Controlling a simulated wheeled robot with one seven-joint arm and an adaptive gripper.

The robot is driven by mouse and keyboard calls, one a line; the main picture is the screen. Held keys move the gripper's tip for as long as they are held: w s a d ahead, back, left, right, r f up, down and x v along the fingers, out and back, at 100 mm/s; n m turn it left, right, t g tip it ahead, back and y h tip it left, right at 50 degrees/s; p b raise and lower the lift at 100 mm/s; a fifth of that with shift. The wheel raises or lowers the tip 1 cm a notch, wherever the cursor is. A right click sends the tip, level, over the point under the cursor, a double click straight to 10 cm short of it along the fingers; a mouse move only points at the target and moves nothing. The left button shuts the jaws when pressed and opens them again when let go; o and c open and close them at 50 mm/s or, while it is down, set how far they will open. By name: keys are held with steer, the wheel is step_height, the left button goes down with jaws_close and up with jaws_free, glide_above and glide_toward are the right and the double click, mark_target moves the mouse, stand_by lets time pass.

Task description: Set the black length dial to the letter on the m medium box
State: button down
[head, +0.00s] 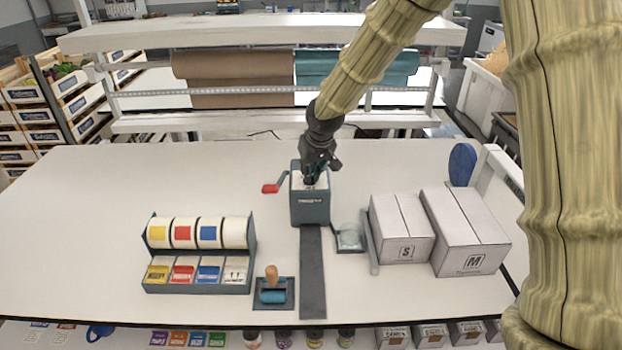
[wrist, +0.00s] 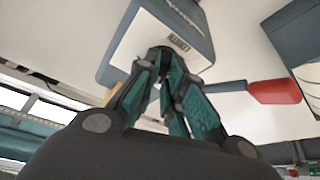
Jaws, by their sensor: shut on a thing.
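The dispenser (head: 310,208), a dark grey-blue box with a pale top, stands at the middle of the table; it also shows in the wrist view (wrist: 190,22). My gripper (head: 311,180) points down at its top. In the wrist view my gripper's teal-padded fingers (wrist: 163,62) are closed together at the pale top face, on the black length dial. The dial itself is almost wholly hidden by the fingers, and its setting cannot be read. The m medium box (head: 465,232), white with a black M label on its front, stands at the right of the table.
A red-handled crank (head: 272,187) sticks out left of the dispenser; its red handle shows in the wrist view (wrist: 274,92). The smaller S box (head: 401,228) stands left of the M box. A rack of coloured tape rolls (head: 199,255) and a wooden-handled stamp (head: 272,278) are at front left.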

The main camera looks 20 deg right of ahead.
steer(key=shift+s+a+f+m+h+b, duration=0.15)
steer(key=shift+m+h+b, duration=0.35)
steer(key=shift+m, duration=0.45)
steer(key=shift+d+f+m+h+b, duration=0.1)
steer(key=shift+m+h+b, duration=0.2)
steer(key=shift+m+b, duration=0.5)
steer(key=shift+m, duration=0.35)
steer(key=c, duration=1.5)
jaws_free()
steer(key=shift+w+r, duration=0.15)
steer(key=shift+w, duration=0.05)
steer(key=shift+r, duration=0.25)
steer(key=v, duration=1.1)
steer(key=shift+s+a+r, duration=0.1)
steer(key=shift+r, duration=0.1)
